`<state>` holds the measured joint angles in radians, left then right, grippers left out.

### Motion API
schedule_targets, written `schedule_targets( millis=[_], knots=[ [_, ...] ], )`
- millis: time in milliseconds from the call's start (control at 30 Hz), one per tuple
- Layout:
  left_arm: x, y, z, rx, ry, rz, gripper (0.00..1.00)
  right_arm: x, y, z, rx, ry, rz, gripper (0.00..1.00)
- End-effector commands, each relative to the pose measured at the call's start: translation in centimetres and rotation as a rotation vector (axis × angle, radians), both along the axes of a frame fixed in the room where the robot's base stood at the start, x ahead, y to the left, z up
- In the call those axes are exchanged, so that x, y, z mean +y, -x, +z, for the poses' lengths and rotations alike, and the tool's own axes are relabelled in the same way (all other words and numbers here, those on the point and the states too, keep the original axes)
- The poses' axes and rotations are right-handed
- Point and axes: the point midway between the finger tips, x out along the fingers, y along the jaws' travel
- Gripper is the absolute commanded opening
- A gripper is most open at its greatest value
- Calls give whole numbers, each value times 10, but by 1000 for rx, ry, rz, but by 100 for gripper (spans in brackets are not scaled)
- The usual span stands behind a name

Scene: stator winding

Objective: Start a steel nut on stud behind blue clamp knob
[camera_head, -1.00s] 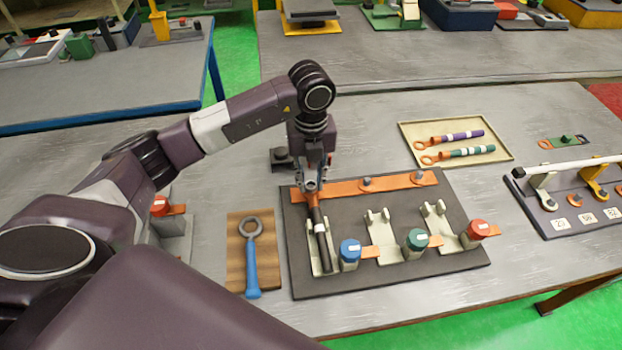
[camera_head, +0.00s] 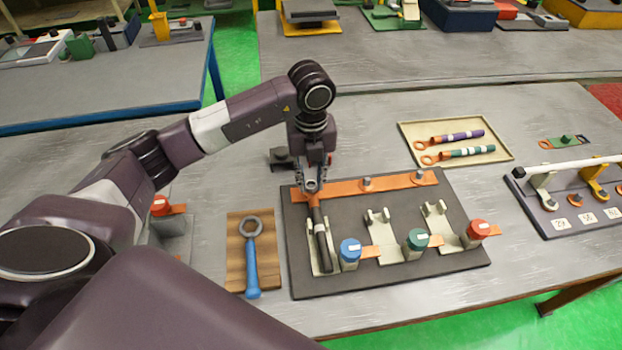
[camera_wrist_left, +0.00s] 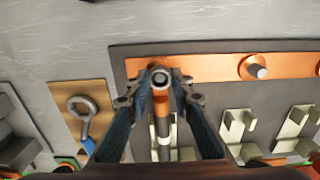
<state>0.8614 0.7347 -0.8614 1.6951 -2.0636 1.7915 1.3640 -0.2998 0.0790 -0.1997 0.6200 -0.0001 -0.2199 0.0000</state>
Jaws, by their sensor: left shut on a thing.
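The blue clamp knob (camera_head: 350,248) stands at the front of the left cradle on a dark board (camera_head: 445,262). A black cable with an orange end (camera_head: 320,232) lies in that cradle, its orange end under my left gripper. My left gripper (camera_head: 312,188) points down over the left end of the copper bar (camera_head: 342,188). In the left wrist view its fingers (camera_wrist_left: 160,85) are shut around a steel nut (camera_wrist_left: 160,78). The stud behind the blue knob is hidden under the nut and fingers; I cannot tell whether the nut touches its thread. My right gripper is out of view.
Two more studs (camera_head: 367,182) (camera_head: 416,175) stand on the copper bar. Green (camera_head: 416,240) and red (camera_head: 479,230) knobs are to the right. A blue-handled wrench (camera_head: 251,265) lies on a wooden board at left. A tray (camera_head: 412,128) holds two cables behind.

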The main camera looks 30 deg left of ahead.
Motion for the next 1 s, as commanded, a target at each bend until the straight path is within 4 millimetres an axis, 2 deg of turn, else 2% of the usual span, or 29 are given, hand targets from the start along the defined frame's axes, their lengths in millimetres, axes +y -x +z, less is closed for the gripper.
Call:
schedule_targets(
  millis=[233, 700, 1000],
  knots=[
    [-1, 3, -6, 10, -2, -39, 0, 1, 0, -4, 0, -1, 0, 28],
    [0, 4, -8, 12, -2, -448, 0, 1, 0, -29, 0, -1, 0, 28],
    [-1, 5, -7, 15, 0, -557, 0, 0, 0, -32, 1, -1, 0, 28]
  ],
)
